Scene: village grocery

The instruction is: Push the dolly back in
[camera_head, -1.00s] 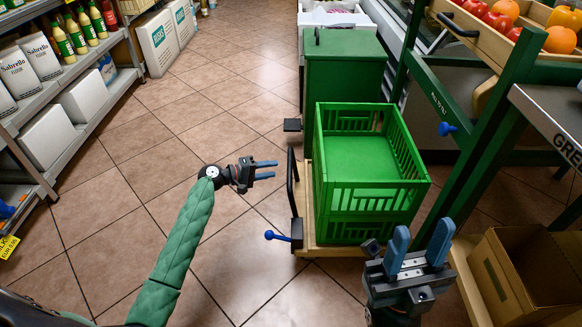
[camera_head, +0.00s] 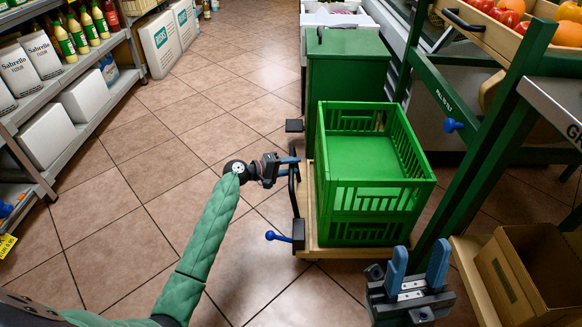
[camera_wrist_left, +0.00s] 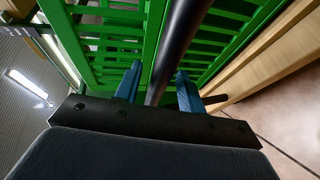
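The dolly (camera_head: 312,247) is a low wooden platform on the floor, bearing a green slatted crate (camera_head: 372,200). A black bar handle (camera_head: 294,190) stands along its left side, with a blue-knobbed lever (camera_head: 277,236) near the front corner. My left gripper (camera_head: 289,166) is at the handle's upper part. In the left wrist view, the dark handle bar (camera_wrist_left: 182,45) runs between the two blue fingers (camera_wrist_left: 157,88), with gaps beside it, so the fingers are open around it. My right gripper (camera_head: 417,268) is open and empty, in front of the crate.
A green bin (camera_head: 343,75) stands directly behind the crate. A green produce stand (camera_head: 480,150) is to the right, with a cardboard box (camera_head: 530,275) on a wooden base at its lower front. Shelves (camera_head: 60,150) line the left. The tiled floor between is clear.

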